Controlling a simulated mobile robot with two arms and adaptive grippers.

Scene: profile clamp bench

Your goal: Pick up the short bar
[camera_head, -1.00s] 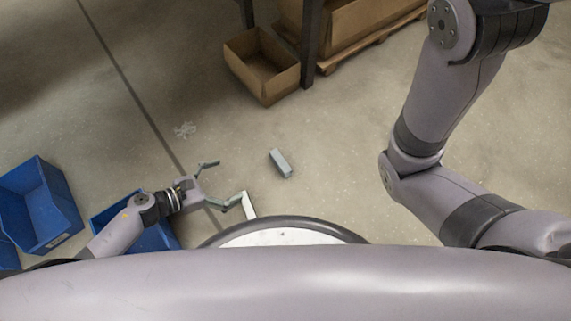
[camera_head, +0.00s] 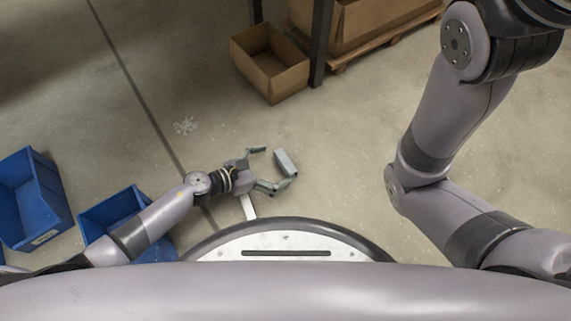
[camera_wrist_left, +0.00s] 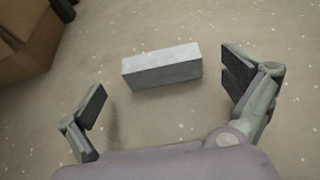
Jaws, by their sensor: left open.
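The short bar (camera_head: 285,162) is a small grey block lying on the concrete floor in front of my base. In the left wrist view the bar (camera_wrist_left: 162,67) lies just beyond the fingertips, roughly across the gap between them. My left gripper (camera_head: 273,167) is open and empty, with its two fingers spread and pointing at the bar. In the left wrist view the gripper (camera_wrist_left: 163,85) has one finger on each side, and neither is seen touching the bar. My right arm comes in from the right in the head view, but its gripper is out of the picture.
Two blue bins (camera_head: 30,200) (camera_head: 118,210) stand at the left. An open cardboard box (camera_head: 270,68) stands at the back beside a dark post (camera_head: 320,45). The floor around the bar is clear.

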